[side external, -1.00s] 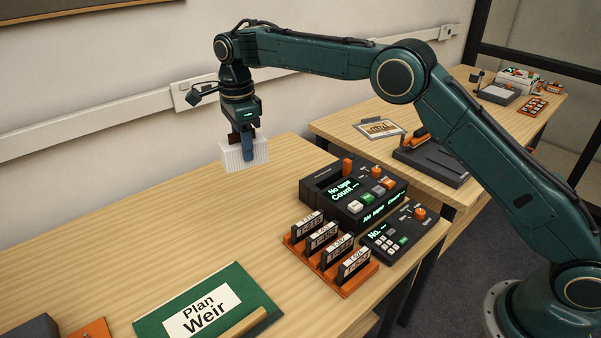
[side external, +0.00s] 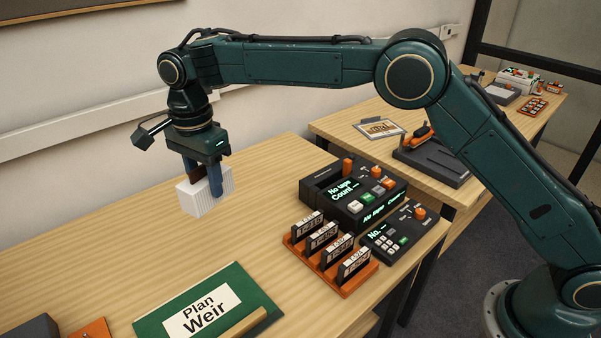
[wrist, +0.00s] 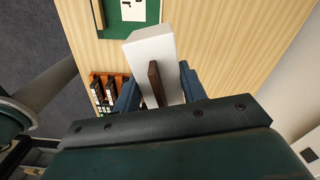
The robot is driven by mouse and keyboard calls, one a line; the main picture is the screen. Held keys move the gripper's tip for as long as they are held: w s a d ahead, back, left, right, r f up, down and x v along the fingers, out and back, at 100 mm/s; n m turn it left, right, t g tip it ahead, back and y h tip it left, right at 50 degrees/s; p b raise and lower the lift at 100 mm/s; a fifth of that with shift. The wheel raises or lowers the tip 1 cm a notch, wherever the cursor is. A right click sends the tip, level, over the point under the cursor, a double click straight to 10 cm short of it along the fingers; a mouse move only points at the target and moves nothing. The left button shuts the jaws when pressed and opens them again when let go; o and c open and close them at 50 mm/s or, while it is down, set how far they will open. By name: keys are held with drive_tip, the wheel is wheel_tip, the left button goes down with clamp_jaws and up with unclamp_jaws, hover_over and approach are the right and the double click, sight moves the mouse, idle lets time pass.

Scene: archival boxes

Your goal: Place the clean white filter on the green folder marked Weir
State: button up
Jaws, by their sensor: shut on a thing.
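My gripper (side external: 205,178) is shut on the white filter (side external: 196,200), a clean-looking white block with ribbed sides, and holds it in the air above the wooden table. In the wrist view the filter (wrist: 152,52) sits between my fingers (wrist: 156,88), its far end pointing toward the folder. The green folder (side external: 148,326) lies flat at the front of the table, with a white label reading "Plan Weir" and a tan strip on its lower right. The folder also shows in the wrist view (wrist: 112,29) at the top, partly cut off. The filter is well apart from the folder.
An orange rack (side external: 346,292) with several labelled cartridges stands right of the folder. Behind it are a dark counter console (side external: 335,200) and a smaller keypad unit (side external: 385,240). An orange item (side external: 95,330) and a dark grey item (side external: 35,328) sit left of the folder.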

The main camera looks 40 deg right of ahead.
drive_tip(key=s+a+n, duration=0.6)
drive_tip(key=s+a, duration=0.3)
drive_tip(key=a, duration=0.1)
hover_over(207, 319)
wheel_tip(207, 319, down, 15)
drive_tip(key=shift+f, duration=0.2)
drive_tip(key=shift+f, duration=0.1)
drive_tip(key=shift+f, duration=2.05)
drive_tip(key=o, duration=1)
drive_tip(key=shift+f, duration=0.15)
drive_tip(key=shift+c, duration=0.2)
